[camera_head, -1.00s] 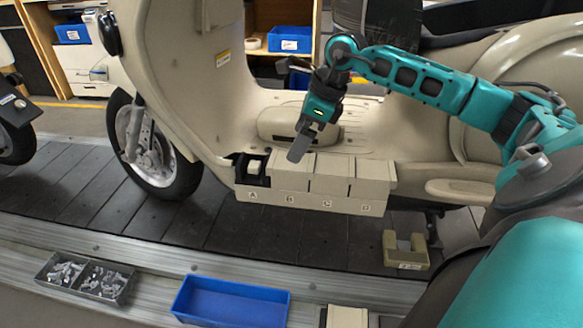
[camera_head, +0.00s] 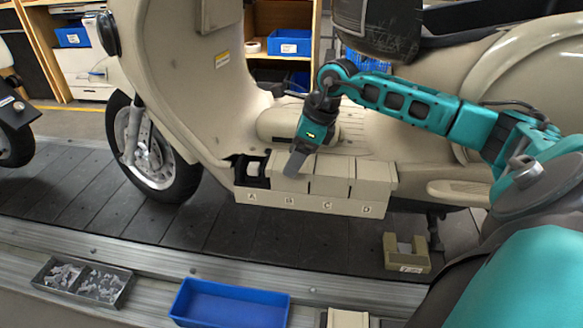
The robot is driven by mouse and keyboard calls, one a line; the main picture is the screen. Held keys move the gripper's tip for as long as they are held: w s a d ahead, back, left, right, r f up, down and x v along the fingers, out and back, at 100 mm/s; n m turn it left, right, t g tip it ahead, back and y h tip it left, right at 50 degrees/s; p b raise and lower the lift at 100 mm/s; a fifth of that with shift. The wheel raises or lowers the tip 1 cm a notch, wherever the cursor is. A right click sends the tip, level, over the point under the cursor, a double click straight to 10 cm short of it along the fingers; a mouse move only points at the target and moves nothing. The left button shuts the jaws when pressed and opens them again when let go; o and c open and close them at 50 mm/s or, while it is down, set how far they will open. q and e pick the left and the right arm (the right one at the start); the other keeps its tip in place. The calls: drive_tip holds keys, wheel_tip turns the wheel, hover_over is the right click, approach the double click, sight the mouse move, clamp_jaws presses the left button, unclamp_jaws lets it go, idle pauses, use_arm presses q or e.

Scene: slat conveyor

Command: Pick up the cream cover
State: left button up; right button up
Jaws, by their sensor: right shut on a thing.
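A cream box with compartments marked A, B, C and D (camera_head: 308,203) sits at the side of the scooter's floorboard. Cream covers top B, C and D; the C cover (camera_head: 332,176) and D cover (camera_head: 373,178) sit side by side. Compartment A (camera_head: 250,172) is open and dark, with a small pale piece inside. My right gripper (camera_head: 293,169) reaches down over B and is shut on the cream cover at B (camera_head: 287,183), which still sits in the row. The fingers hide part of that cover. My left gripper is out of view.
A cream scooter (camera_head: 200,95) stands on the dark slat conveyor (camera_head: 60,190). A cream U-shaped block (camera_head: 393,257) lies on the slats at right. In front are a blue tray (camera_head: 232,304) and a grey two-part bin (camera_head: 85,282) of small parts.

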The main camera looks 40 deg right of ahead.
drive_tip(key=c, duration=0.5)
drive_tip(key=shift+r, duration=0.15)
wheel_tip(320, 180, up, 20)
drive_tip(key=p, duration=0.5)
